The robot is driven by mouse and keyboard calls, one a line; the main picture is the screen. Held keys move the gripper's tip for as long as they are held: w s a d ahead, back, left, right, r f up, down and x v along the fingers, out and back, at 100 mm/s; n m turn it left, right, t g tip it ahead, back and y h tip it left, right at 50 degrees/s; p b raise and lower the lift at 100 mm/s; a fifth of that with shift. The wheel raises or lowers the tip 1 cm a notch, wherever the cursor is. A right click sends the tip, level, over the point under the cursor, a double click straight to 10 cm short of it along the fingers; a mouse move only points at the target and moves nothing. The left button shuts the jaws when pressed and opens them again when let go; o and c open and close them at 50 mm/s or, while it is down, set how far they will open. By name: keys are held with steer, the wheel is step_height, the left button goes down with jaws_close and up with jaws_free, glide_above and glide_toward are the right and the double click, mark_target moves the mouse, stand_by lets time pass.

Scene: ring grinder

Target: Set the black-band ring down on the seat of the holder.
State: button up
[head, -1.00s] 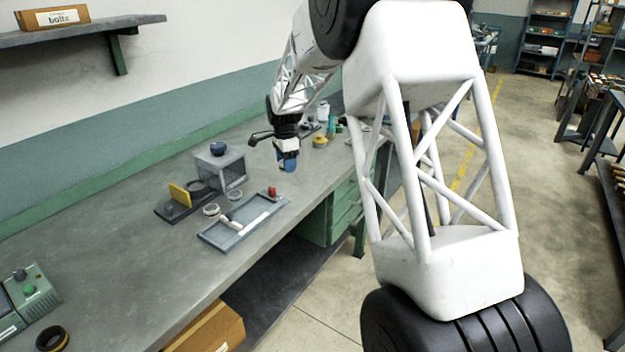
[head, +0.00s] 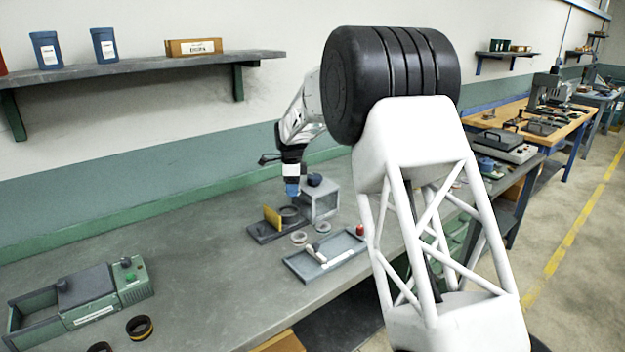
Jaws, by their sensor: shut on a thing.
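My gripper (head: 292,191) is at the back of the bench, pointing down, with its blue fingers close together. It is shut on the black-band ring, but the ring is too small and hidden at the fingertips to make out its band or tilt. The holder (head: 262,236) is a dark flat base with an upright yellow plate and a dark round seat (head: 289,212). My fingertips appear above the seat in the head view, with a small gap. I cannot tell exactly how well they line up with it.
A grey box (head: 322,201) with a dark blue knob stands just right of the holder. Small pale rings (head: 299,237) and a grey tray (head: 341,258) with white tools lie in front. A green machine (head: 83,297) and dark banded rings (head: 140,327) are at lower left.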

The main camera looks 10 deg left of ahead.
mark_target(288, 211)
steer(key=shift+a+f, duration=0.8)
steer(key=shift+a, duration=0.15)
steer(key=shift+f, duration=0.25)
steer(key=shift+f, duration=2.2)
steer(key=shift+f, duration=0.1)
steer(key=o, duration=1.1)
